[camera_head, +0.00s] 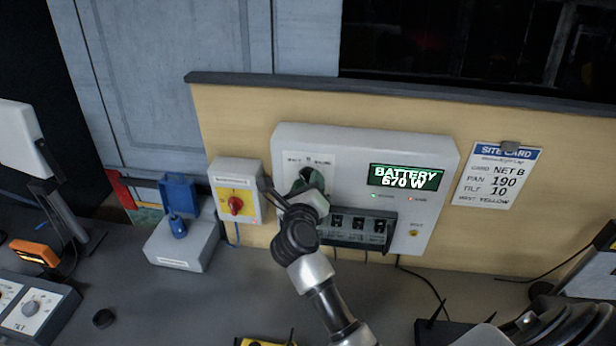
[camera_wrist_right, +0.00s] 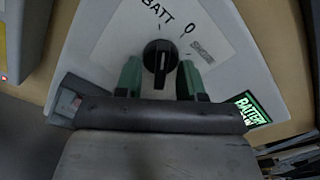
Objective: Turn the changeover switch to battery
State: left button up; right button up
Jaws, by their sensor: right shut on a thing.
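The changeover switch (camera_wrist_right: 161,57) is a round black knob with a raised grip bar, on a white power panel (camera_head: 292,140). In the right wrist view the bar stands about upright, its upper end towards the BATT label; 0 and SHORE are to the right. My right gripper (camera_head: 312,182) covers the switch in the head view. In the wrist view its green fingers (camera_wrist_right: 160,80) are on both sides of the knob, shut on it. The panel's display (camera_head: 405,177) is green and reads BATTERY 670 W. My left gripper is out of view.
A yellow-and-white box with a red rotary switch (camera_head: 235,205) is left of the panel. Black breakers (camera_head: 357,225) are below right of my gripper. A grey box with a blue lid and plug (camera_head: 183,245) stands left. A site card (camera_head: 496,177) hangs right.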

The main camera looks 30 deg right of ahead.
jog(key=shift+n, duration=0.7)
jog(key=o, duration=0.8)
jog(key=shift+o, duration=0.2)
